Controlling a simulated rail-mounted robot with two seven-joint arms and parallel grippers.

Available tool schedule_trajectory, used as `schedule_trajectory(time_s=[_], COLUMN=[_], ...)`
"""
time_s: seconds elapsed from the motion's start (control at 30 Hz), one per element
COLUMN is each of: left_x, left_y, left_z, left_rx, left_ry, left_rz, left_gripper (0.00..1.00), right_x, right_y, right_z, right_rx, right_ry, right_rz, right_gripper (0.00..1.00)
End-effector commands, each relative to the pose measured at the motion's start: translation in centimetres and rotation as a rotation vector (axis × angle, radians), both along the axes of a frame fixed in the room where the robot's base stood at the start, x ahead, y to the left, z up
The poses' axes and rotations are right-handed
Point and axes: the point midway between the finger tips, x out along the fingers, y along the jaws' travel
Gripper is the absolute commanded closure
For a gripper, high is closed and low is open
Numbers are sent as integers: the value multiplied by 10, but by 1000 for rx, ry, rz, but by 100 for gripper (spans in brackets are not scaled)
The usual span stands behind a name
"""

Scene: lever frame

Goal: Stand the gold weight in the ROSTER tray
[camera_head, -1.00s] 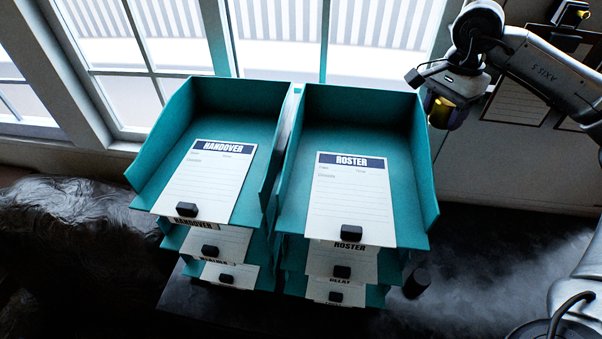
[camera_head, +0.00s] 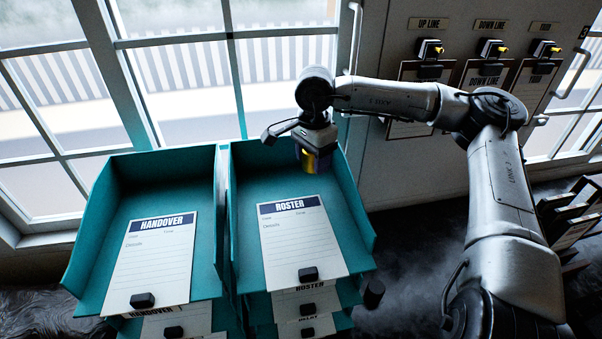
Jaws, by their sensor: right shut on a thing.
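The ROSTER tray (camera_head: 345,213) is the top teal tray of the right-hand stack, with a ROSTER sheet (camera_head: 300,240) lying in it. My right gripper (camera_head: 315,152) is over the back right part of this tray, pointing down. It is shut on the gold weight (camera_head: 312,163), of which only a small dark gold part shows below the gripper. I cannot tell whether the weight touches the tray floor. My left gripper is not in view.
The HANDOVER tray (camera_head: 85,255) tops the stack on the left, close beside the ROSTER stack. A black block (camera_head: 308,274) sits on the ROSTER sheet's front edge. Windows stand behind. A panel with several labelled units (camera_head: 490,48) is at the back right.

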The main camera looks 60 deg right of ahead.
Motion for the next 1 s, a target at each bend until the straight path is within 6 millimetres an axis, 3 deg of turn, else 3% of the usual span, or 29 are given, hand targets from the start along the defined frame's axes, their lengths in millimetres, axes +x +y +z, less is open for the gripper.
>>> schedule_trajectory(time_s=[0.6,1.0], left_x=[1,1], left_y=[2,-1], left_z=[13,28], left_rx=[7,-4], left_ry=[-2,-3], left_rz=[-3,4], left_gripper=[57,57], right_x=[19,19], right_y=[21,21], right_z=[-18,-56], right_rx=[0,1], right_ry=[1,0], right_rz=[3,3], right_gripper=[79,79])
